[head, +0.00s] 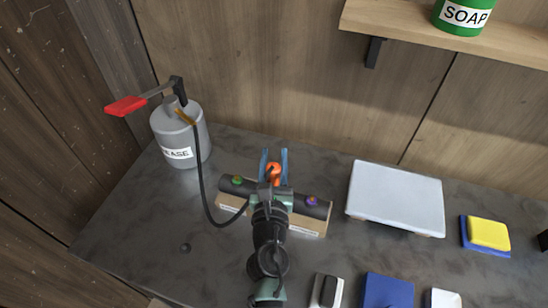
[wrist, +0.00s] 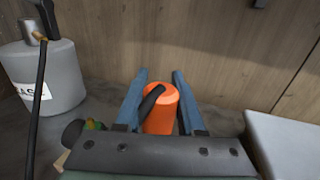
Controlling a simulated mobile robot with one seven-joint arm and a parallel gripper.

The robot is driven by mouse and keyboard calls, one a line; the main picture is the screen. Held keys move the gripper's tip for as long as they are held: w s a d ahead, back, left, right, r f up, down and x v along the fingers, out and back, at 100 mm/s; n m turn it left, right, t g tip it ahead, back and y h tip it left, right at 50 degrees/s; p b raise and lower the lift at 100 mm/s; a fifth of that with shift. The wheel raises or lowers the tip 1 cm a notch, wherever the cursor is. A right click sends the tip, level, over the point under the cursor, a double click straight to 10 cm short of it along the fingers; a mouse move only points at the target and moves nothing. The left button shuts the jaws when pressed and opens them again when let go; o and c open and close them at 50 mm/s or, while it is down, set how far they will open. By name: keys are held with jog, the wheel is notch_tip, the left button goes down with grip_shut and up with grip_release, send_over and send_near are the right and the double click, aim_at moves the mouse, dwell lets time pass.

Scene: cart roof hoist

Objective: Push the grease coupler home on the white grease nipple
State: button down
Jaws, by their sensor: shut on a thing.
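My gripper (head: 274,158) is shut on the orange grease coupler (head: 273,171), above the middle of a dark bar (head: 318,208). In the wrist view the coupler (wrist: 161,112) stands between the two blue fingers (wrist: 159,76), with the black hose at its top. A green nipple (head: 237,180) shows on the bar left of my gripper and a purple nipple (head: 311,201) right of it. The white nipple is not visible; my gripper and arm cover the bar's middle. I cannot tell whether the coupler touches a nipple.
A grey grease can (head: 180,135) with a red-handled lever (head: 126,105) stands at the left, its black hose (head: 205,200) looping towards my gripper. A light raised slab (head: 396,192) lies close on the right. A yellow sponge (head: 488,233) lies farther right. A shelf (head: 420,25) overhangs at upper right.

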jog(key=shift+f+b, duration=0.65)
jog(key=shift+f, duration=0.15)
jog(key=shift+c, duration=2.2)
grip_release()
jog(key=s+b, duration=0.1)
jog(key=s, duration=1.2)
jog(key=shift+a+b, duration=0.35)
